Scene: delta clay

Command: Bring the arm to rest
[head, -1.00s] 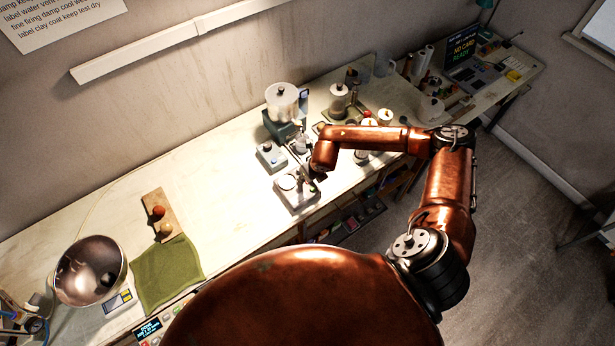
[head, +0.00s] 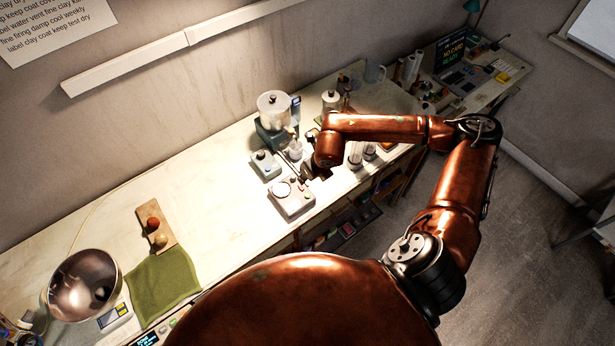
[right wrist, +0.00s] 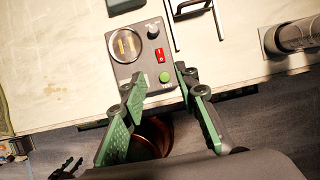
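My right arm reaches in from the right in the head view, bent at the elbow. Its gripper (head: 316,172) is over the bench's front part, close to a small grey device (head: 292,198) with a round plate, and is partly hidden by the wrist. In the right wrist view the two green fingers (right wrist: 158,76) are spread with nothing between them. The same device (right wrist: 143,60), with a round window, a red switch and a green button, lies just beyond the fingertips. I cannot tell the height of the gap. My left gripper is not in view.
A grinder-like machine (head: 273,118) and a small blue-grey box (head: 265,165) stand behind the device. A metal bowl (head: 84,285), green cloth (head: 163,280) and wooden board (head: 156,224) are at the left.

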